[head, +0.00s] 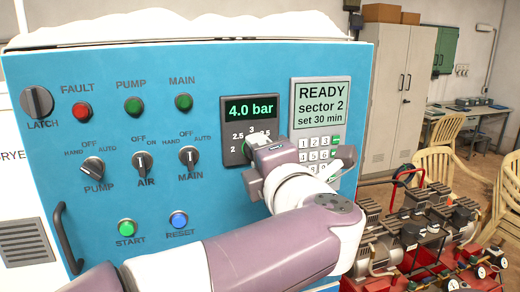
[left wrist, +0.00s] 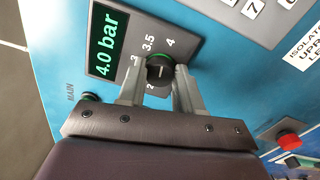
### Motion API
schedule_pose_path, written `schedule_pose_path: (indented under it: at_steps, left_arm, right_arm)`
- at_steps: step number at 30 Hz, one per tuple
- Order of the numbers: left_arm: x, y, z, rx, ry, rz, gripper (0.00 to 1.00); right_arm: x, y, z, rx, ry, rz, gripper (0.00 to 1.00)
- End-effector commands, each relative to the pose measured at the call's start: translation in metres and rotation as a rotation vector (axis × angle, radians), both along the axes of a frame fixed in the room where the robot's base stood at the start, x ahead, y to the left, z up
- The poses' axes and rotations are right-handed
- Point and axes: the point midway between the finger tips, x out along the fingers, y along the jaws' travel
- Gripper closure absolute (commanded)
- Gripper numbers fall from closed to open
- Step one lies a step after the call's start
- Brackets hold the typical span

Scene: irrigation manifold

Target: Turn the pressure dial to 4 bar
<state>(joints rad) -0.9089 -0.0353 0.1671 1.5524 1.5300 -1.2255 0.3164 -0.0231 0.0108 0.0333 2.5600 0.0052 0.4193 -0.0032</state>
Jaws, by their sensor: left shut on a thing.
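The pressure dial (left wrist: 160,72) is a round dark knob with a green ring on a grey plate, with printed numbers around it. In the head view the knob is mostly hidden behind my gripper. My left gripper (head: 257,150) is at the dial, and the left wrist view shows its two fingers on either side of the knob, shut on it. The display (head: 251,109) above the dial reads 4.0 bar in green; it also shows in the left wrist view (left wrist: 107,42). The knob's exact pointer position is hard to read. My right gripper is not in view.
The blue panel (head: 190,220) carries lamps, a latch knob (head: 37,102), selector switches (head: 189,158), START (head: 127,228) and RESET (head: 179,220) buttons and a handle (head: 67,238). A READY screen (head: 321,103) and keypad (head: 318,150) sit close right of the dial. Pumps (head: 430,225) stand further right.

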Motion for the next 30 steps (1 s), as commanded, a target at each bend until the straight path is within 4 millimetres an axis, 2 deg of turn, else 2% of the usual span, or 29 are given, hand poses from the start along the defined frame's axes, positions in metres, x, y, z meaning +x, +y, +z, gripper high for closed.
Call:
schedule_pose_path:
  at_steps: [12, 29, 30]
  left_arm:
    - [0.0, -0.0003, 0.0, 0.175, 0.056, -0.001, 0.96]
    - [0.0001, -0.0003, -0.0011, 0.203, 0.066, -0.001, 0.96]
    - [0.0001, -0.0003, -0.0011, 0.203, 0.066, -0.001, 0.59]
  right_arm:
    - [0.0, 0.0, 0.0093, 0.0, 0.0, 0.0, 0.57]
    - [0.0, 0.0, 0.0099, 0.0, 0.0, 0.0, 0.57]
    - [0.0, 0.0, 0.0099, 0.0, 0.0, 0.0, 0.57]
